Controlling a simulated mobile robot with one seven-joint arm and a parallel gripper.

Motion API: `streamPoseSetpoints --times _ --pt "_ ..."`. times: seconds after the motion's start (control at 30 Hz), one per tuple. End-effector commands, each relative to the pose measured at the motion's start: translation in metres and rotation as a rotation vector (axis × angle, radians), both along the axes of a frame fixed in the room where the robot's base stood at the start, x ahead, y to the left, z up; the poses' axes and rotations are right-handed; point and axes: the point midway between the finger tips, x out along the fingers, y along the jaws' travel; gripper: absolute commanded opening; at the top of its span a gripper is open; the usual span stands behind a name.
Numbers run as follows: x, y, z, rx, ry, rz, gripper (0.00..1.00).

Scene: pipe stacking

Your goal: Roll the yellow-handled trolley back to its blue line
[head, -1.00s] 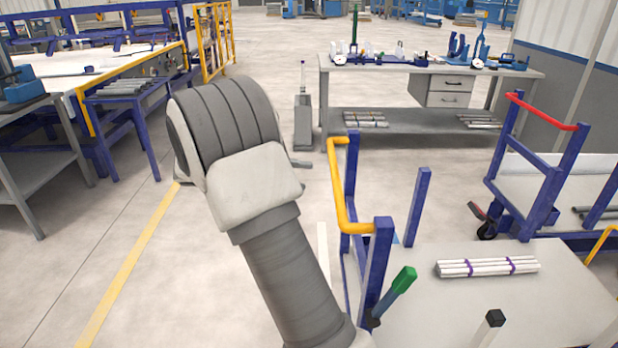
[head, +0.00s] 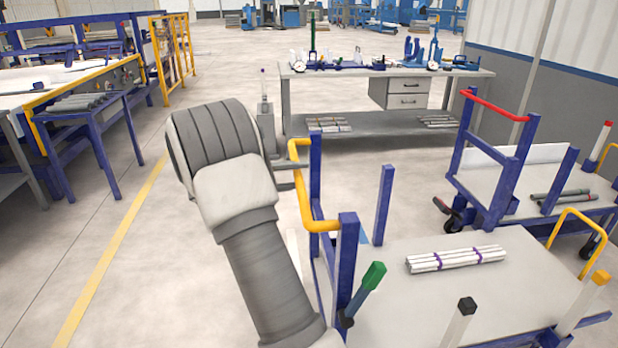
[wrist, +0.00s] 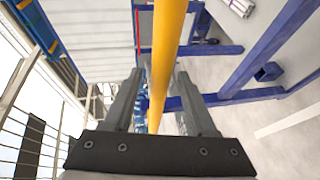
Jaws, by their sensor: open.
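The yellow-handled trolley has a blue frame, a grey deck (head: 400,310) and a yellow handle (head: 304,200) at its left end. A bundle of white pipes (head: 455,258) with purple ties lies on the deck. In the wrist view the yellow handle (wrist: 166,55) runs lengthwise between the two fingers of my gripper (wrist: 157,95). The fingers are apart, one on each side of the bar. I cannot tell whether either touches it. In the head view my arm hides the gripper. A small patch of blue (head: 364,237) shows on the floor behind the handle; most of any line there is hidden.
A red-handled trolley (head: 500,115) with dark pipes stands close on the right. A grey workbench (head: 385,72) with tools stands behind. A blue rack (head: 85,105) stands at the left. Open floor with a yellow line (head: 110,250) lies left of my arm.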

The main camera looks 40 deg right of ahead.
Motion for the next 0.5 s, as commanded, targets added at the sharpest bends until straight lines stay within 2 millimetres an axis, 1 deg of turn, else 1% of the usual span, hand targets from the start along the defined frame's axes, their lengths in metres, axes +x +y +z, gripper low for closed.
streamPoseSetpoints --times 0.03,0.2,0.33,0.5 --pt "-0.002 -0.01 -0.003 0.001 0.0 -0.003 0.57" --pt "-0.005 -0.03 -0.006 0.001 0.0 -0.001 0.57" --pt "-0.005 -0.037 -0.007 0.001 0.0 0.001 0.57" --pt "-0.006 -0.039 -0.007 0.001 0.0 0.001 0.57"
